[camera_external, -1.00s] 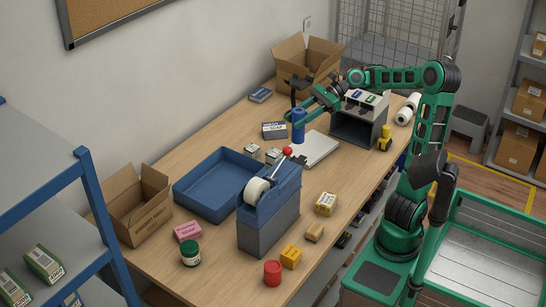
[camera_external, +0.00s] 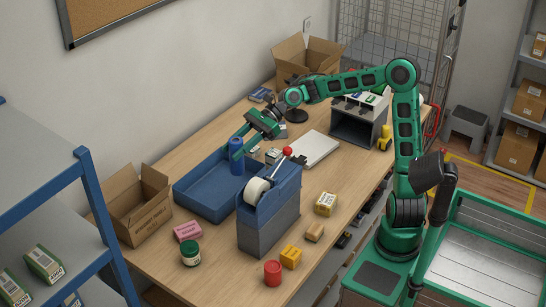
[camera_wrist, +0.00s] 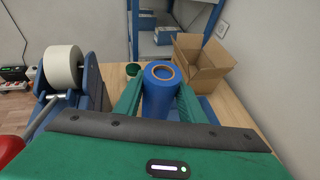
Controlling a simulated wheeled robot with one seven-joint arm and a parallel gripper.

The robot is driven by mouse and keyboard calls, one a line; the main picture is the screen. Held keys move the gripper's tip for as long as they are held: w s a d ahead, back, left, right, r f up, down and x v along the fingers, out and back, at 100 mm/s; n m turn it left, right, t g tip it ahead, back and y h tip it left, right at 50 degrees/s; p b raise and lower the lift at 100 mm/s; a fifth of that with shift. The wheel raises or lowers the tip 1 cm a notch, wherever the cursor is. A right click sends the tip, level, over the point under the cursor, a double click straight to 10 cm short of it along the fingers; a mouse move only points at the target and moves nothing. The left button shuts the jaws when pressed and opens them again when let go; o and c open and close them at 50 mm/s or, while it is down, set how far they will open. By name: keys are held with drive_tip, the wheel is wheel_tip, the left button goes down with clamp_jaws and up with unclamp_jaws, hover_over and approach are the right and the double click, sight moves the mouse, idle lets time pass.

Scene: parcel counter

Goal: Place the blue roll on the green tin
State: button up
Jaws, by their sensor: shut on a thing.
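The blue roll (camera_external: 237,156) is upright between the fingers of my gripper (camera_external: 236,149), which is shut on it. In the external view the roll shows in front of the blue tray's right part, held above it. The wrist view shows the roll (camera_wrist: 160,92) from above with a tan core ring, a green finger on each side. The green tin (camera_external: 190,254) stands on the counter at the lower left of the external view, with a pale label and dark green lid. The tin (camera_wrist: 132,69) also shows beyond the roll, to its left, in the wrist view.
The blue tray (camera_external: 190,202) lies below the gripper. The tape dispenser (camera_external: 270,215) with a red-knobbed lever stands right of the tray. A pink box (camera_external: 187,231) sits close behind the tin. An open carton (camera_external: 143,212) stands left. A red can (camera_external: 272,273) stands at the front.

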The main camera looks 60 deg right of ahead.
drive_tip(key=s+a+n+g, duration=0.1)
drive_tip(key=s+a, duration=0.3)
drive_tip(key=a, duration=0.7)
drive_tip(key=s+a+n+g, duration=0.1)
drive_tip(key=s+a, duration=0.3)
drive_tip(key=a, duration=0.7)
drive_tip(key=s+a+n+g, duration=0.1)
drive_tip(key=s+a, duration=0.3)
drive_tip(key=a, duration=0.8)
drive_tip(key=w+d+f, duration=0.5)
drive_tip(key=w+f, duration=0.5)
drive_tip(key=shift+w+d+y, duration=0.15)
drive_tip(key=shift+d+y, duration=0.1)
drive_tip(key=shift+y, duration=0.05)
drive_tip(key=shift+f, duration=0.2)
drive_tip(key=o, duration=1.1)
drive_tip(key=shift+o, duration=0.2)
drive_tip(key=shift+r, duration=0.1)
